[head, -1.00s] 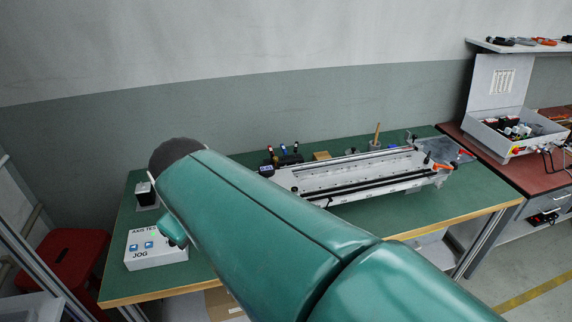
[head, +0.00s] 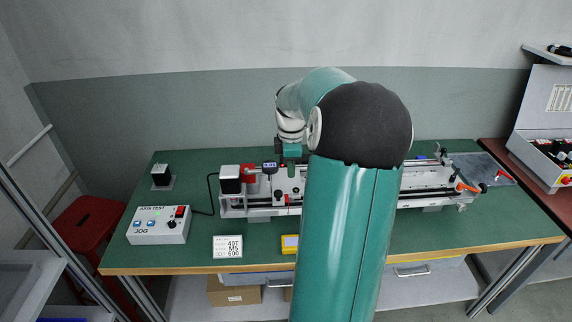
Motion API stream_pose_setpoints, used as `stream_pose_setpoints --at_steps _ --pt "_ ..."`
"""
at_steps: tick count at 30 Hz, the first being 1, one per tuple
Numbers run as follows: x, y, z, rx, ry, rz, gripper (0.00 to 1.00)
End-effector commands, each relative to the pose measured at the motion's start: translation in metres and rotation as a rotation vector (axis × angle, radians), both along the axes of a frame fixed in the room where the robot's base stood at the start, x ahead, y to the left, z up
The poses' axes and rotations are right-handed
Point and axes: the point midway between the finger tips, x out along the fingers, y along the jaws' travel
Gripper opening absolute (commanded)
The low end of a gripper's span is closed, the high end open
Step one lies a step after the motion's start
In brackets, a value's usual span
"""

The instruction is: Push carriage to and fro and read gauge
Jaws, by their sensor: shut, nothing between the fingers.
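The long pale linear axis (head: 420,200) lies across the green bench, its middle hidden behind my arm. A pale carriage block (head: 287,184) sits towards its left end. A small digital gauge (head: 269,166) with a blue lit display stands at the left of the carriage; its digits are too small to read surely. My gripper (head: 291,163) hangs just above the carriage, right of the gauge. It is shut and empty. I cannot tell whether its fingertips touch the carriage.
A black motor (head: 230,181) and red block (head: 248,173) are at the axis's left end. A white JOG control box (head: 158,225), a label card (head: 228,247) and a yellow item (head: 290,243) lie in front. An orange-handled clamp (head: 467,187) is at the right end.

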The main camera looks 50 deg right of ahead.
Motion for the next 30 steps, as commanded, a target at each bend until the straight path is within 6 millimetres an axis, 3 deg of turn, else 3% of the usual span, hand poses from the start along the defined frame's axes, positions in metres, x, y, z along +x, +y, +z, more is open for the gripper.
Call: stream_pose_setpoints --at_steps 8,18,30 --pt "-0.004 -0.007 -0.022 0.013 -0.002 0.007 0.0" --pt "-0.001 -0.005 -0.081 0.013 -0.002 0.006 0.0" --pt "-0.001 -0.007 -0.092 0.01 -0.003 0.008 0.0"
